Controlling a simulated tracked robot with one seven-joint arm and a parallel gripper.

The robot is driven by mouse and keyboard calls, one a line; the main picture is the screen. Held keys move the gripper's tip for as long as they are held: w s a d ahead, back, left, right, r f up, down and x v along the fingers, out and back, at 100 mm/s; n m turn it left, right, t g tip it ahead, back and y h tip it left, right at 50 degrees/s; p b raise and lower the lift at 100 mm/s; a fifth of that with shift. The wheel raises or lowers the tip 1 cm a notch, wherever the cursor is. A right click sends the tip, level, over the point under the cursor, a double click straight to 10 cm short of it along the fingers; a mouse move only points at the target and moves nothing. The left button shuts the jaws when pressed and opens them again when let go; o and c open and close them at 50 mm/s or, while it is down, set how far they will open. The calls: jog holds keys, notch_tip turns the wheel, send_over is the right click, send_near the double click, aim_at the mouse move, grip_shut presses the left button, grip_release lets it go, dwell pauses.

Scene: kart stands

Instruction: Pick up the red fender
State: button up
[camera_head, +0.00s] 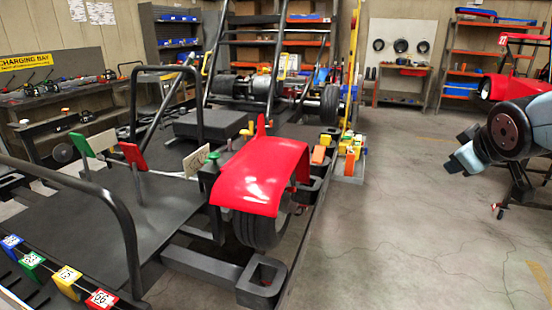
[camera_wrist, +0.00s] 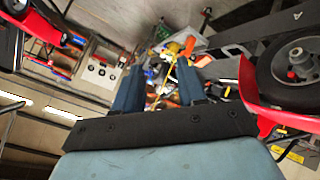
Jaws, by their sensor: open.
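The red fender (camera_head: 262,175) is a glossy curved shell, sitting over a black wheel (camera_head: 262,228) on the near side of a dark frame. It also appears to show upside down in the wrist view (camera_wrist: 250,95), at the right edge, curving around a wheel. My gripper (camera_head: 462,155) is at the right of the head view, above the open floor and well apart from the fender. In the wrist view, its two blue fingers (camera_wrist: 158,75) stand apart with nothing held between them.
Coloured blocks (camera_head: 352,145) stand behind the fender. A black hoop rail (camera_head: 128,225) and numbered tags (camera_head: 67,278) are at the left front. Another red bodywork piece (camera_head: 508,84) is behind my arm. The concrete floor (camera_head: 400,220) between fender and arm is clear.

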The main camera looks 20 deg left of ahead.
jog(key=w+a+f+n+t+y, duration=0.2)
jog(key=w+a+n+y, duration=0.2)
jog(key=w+a+n, duration=0.35)
jog(key=n+g+y, duration=0.6)
jog(key=n+y, duration=0.7)
jog(key=n, duration=0.4)
send_near(288, 149)
jog(key=shift+m, duration=0.25)
jog(key=shift+f+x, duration=0.15)
jog(key=shift+x, duration=2.4)
jog(key=shift+f+x, duration=0.15)
jog(key=shift+x, duration=2.4)
jog(key=shift+d, duration=0.1)
grip_shut()
